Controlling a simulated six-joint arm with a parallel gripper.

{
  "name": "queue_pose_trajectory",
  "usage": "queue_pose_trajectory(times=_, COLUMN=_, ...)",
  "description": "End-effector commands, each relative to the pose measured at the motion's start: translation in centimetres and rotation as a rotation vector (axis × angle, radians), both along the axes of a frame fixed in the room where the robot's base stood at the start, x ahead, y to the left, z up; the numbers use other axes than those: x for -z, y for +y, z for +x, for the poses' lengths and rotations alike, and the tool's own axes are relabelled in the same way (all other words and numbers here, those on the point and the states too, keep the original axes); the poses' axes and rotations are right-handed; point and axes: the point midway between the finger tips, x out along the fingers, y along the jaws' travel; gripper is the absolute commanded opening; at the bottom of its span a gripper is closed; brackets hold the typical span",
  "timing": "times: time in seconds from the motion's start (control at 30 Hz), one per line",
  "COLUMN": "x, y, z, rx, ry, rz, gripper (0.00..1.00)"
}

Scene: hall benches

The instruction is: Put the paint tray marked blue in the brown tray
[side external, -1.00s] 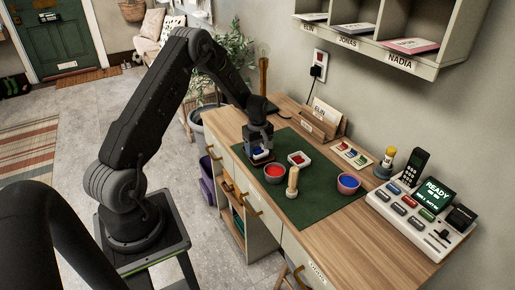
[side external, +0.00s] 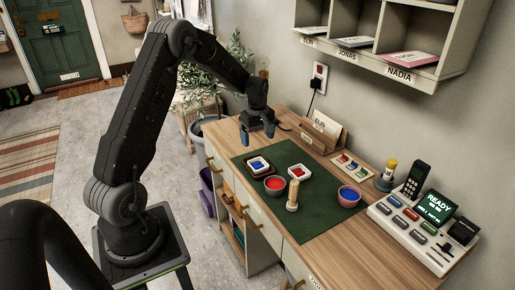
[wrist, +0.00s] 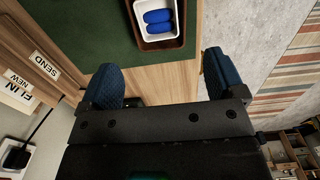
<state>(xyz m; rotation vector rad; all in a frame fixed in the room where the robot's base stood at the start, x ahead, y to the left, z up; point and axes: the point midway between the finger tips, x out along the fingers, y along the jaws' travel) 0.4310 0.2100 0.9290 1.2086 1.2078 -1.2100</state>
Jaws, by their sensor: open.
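The white-rimmed paint tray with blue blobs (side external: 258,165) sits on the far left part of the green mat. No other brown tray stands out on the mat. My gripper (side external: 257,134) is open and empty, raised above the desk behind the tray. In the wrist view its two blue fingers (wrist: 162,70) are spread, apart from the tray.
A white tray with red (side external: 299,172), a bowl of red (side external: 275,186), a wooden peg (side external: 293,194) and a pinkish bowl (side external: 348,196) stand on the green mat (side external: 315,220). A letter holder (side external: 322,135) is at the back; a console (side external: 425,225) is at right.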

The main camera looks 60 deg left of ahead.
Motion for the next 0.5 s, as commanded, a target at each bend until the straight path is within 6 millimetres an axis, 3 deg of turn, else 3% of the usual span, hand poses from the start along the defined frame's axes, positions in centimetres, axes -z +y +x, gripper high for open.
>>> queue_pose_trajectory(times=0.17, x=-1.9, y=-0.6, z=0.0, rx=0.028, ry=-0.011, rz=0.006, gripper=0.88)
queue_pose_trajectory(times=0.27, x=-4.4, y=-2.6, z=-0.2, rx=0.116, ry=-0.036, rz=0.023, gripper=0.88)
queue_pose_trajectory(times=0.37, x=-8.2, y=-5.9, z=-1.2, rx=0.268, ry=-0.078, rz=0.052, gripper=0.88)
queue_pose_trajectory(times=0.5, x=-13.2, y=-11.2, z=-3.9, rx=0.521, ry=-0.141, rz=0.102, gripper=0.88)
